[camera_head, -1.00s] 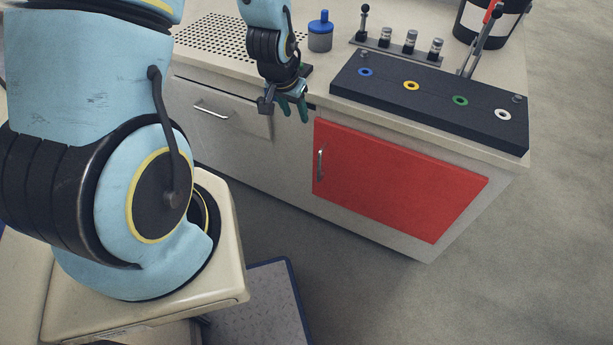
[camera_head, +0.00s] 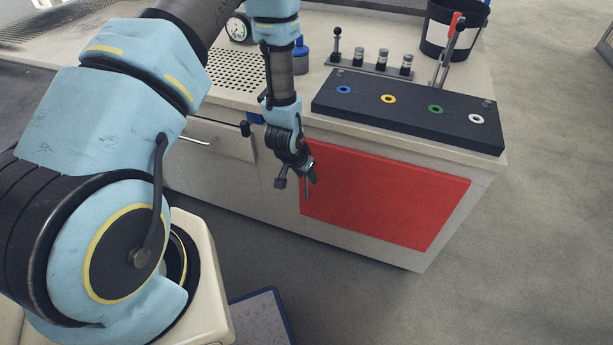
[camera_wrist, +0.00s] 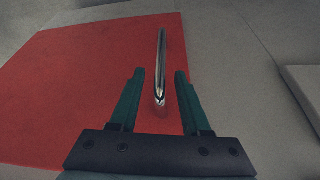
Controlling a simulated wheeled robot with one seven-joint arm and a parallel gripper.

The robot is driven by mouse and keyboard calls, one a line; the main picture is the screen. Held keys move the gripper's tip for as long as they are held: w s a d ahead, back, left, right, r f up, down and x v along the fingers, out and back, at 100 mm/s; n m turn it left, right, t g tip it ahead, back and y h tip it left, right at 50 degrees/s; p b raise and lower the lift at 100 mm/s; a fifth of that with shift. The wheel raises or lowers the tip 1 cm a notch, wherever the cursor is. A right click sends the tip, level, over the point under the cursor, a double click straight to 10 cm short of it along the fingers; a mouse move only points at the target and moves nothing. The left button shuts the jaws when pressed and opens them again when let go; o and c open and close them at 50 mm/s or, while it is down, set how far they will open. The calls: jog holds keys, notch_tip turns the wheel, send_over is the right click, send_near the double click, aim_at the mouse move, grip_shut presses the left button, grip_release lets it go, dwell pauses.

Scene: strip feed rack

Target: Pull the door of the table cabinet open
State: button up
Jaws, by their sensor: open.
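The red cabinet door (camera_head: 385,198) is shut on the front of the pale table cabinet (camera_head: 455,228). Its metal handle is a vertical bar near the door's left edge, and my gripper partly covers it in the head view. In the wrist view the red door (camera_wrist: 80,85) fills the left and middle, with the handle (camera_wrist: 161,65) standing upright. My gripper (camera_head: 308,184) is at the handle, pointing down toward it. In the wrist view my gripper (camera_wrist: 160,76) is open, with one green finger on each side of the handle's lower end and gaps between.
A drawer with a bar handle (camera_head: 197,139) is left of the door. On the tabletop are a black block with coloured rings (camera_head: 405,112), a perforated plate (camera_head: 238,72), a blue-capped jar (camera_head: 301,58) and a black bucket (camera_head: 445,35). The floor before the door is clear.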

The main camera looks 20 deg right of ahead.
jog(key=shift+w+d+f, duration=0.15)
jog(key=shift+d+f, duration=0.1)
jog(key=shift+f, duration=0.4)
grip_shut()
dwell(1.0)
